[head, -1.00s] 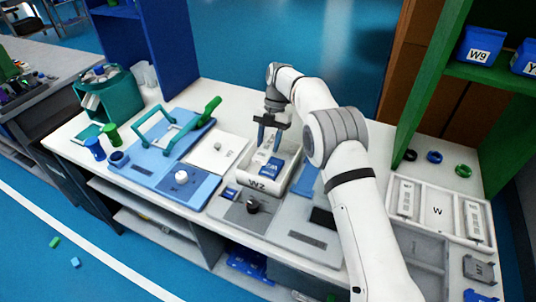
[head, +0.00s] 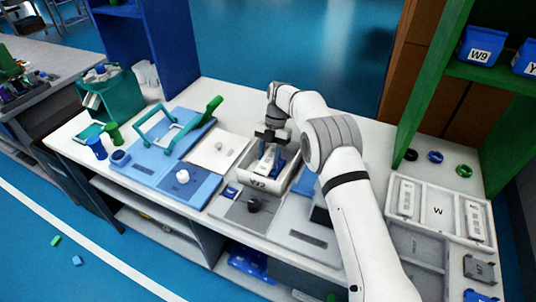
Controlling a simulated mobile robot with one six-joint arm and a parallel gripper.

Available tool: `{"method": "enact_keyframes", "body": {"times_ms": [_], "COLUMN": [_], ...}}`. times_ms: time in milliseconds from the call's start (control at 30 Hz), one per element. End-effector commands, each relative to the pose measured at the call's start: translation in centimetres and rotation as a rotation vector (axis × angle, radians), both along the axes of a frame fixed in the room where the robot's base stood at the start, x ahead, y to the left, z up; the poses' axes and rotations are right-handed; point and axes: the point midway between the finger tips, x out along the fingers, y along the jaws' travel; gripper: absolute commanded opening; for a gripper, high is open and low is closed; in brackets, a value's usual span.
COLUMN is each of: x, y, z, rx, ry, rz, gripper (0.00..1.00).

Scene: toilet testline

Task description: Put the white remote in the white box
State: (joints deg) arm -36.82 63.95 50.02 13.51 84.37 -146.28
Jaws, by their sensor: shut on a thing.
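The white box (head: 258,184), marked W2, stands on the worktable in the middle of the head view. My gripper (head: 271,158) reaches down inside it, fingers pointing downward. It is shut on a pale, narrow thing that looks like the white remote (head: 267,162); the fingers and wrist partly hide it. A blue packet lies beside it in the box, mostly covered by the fingers. I cannot tell whether the remote touches the box floor. Two more white remote-like devices lie in the white tray at right, one at its left (head: 407,199) and one at its right (head: 476,221).
A light blue case with a green handle (head: 165,133) and a white panel (head: 215,150) lie left of the box. A dark knob (head: 254,205) stands in front. The white tray (head: 437,189) and green shelf (head: 432,90) are at right. Bare table shows behind the box.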

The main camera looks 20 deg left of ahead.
Motion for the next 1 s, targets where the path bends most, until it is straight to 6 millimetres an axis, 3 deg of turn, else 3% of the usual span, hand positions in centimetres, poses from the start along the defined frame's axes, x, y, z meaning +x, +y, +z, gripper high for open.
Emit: {"method": "enact_keyframes", "body": {"times_ms": [200, 233, 467, 767, 1000], "x": [0.0, 0.0, -0.1, -0.1, 0.9], "y": [0.0, 0.0, 0.1, 0.1, 0.2], "z": [-0.3, -0.4, -0.3, 0.0, 2.7], "rx": [0.000, 0.000, -0.001, 0.000, 0.004], "ry": [0.000, 0.000, 0.000, 0.000, -0.004], "rz": [0.001, 0.001, 0.001, 0.002, 0.001], "gripper": [0.17, 0.44, 0.62, 0.63, 0.63]}}
